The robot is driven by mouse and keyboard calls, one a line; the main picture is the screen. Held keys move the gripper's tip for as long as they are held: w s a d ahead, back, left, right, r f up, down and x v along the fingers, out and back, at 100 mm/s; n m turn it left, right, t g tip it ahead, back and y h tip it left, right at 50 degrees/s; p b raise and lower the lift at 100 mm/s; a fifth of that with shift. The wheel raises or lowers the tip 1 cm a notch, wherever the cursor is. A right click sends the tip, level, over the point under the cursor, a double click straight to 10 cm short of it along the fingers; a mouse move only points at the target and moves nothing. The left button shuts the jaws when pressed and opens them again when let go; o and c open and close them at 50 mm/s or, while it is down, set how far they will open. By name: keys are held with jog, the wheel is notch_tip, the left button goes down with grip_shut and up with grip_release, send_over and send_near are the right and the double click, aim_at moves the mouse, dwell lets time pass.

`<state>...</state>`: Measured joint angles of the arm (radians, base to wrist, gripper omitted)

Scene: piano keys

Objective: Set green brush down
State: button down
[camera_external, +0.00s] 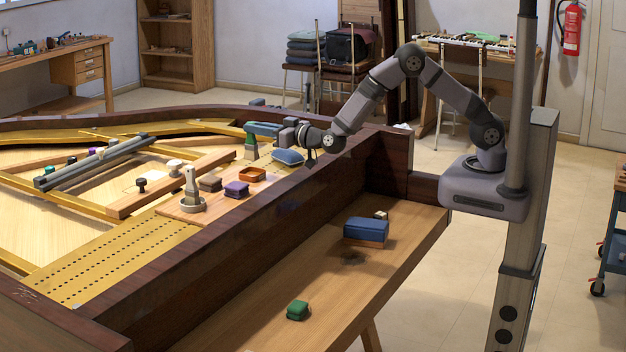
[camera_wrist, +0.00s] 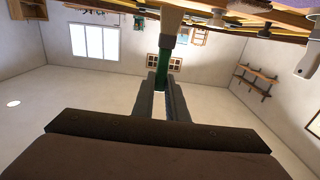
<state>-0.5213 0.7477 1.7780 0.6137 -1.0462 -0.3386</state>
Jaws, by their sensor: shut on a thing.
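My gripper (camera_external: 252,129) reaches left over the far inner edge of the open piano. It is shut on the green brush (camera_external: 250,142), which hangs upright below the fingertips with its pale end down. In the wrist view my gripper (camera_wrist: 161,92) has its two fingers on either side of the green handle of the brush (camera_wrist: 163,66), whose pale end shows at the top of the picture. The pale end is at or just above the piano's inner surface; I cannot tell whether it touches.
The dark piano rim (camera_external: 240,225) is a raised edge. The perforated gold plate (camera_external: 110,265) is clear.

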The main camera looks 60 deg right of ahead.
jog(key=shift+r+b, duration=0.4)
jog(key=shift+r, duration=2)
jog(key=shift+r, duration=0.1)
